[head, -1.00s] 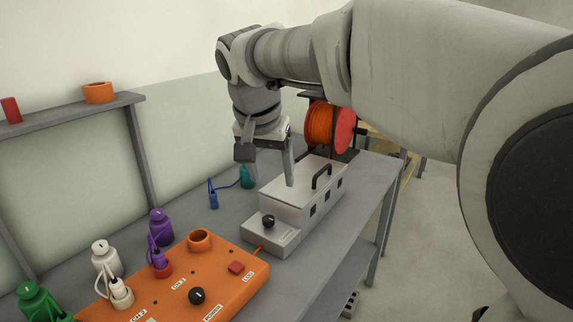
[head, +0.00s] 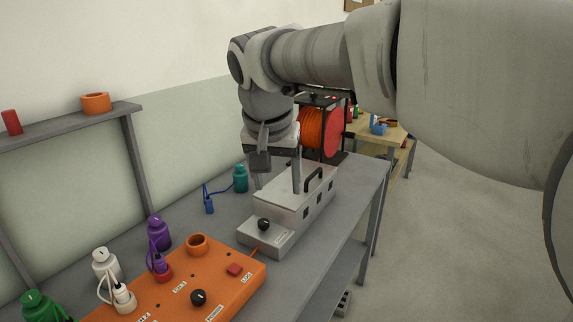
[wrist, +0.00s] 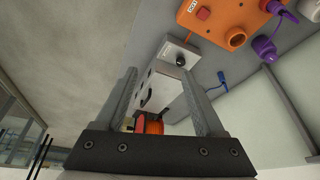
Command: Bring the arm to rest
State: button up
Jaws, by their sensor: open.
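My gripper (head: 277,186) points down over the grey metal box (head: 285,205) on the bench, near its back left part. Its two fingers stand apart with nothing between them. In the wrist view my gripper (wrist: 165,95) is also open, with the box (wrist: 160,85) seen beyond and between the fingers. I cannot tell from these views how far the fingertips are from the box lid.
An orange panel (head: 180,288) with bottles and plugs sits at the front of the bench (head: 225,222). A teal bottle (head: 241,178) and a blue plug (head: 209,205) are left of the gripper. An orange cable reel (head: 322,130) stands behind it. Open floor lies right.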

jog(key=s+d+r+n+t+p, duration=0.1)
jog(key=s+d+n+p, duration=0.1)
jog(key=s+d+p, duration=0.7)
jog(key=s+d, duration=0.7)
jog(key=s, duration=0.3)
jog(key=shift+d+y, duration=0.3)
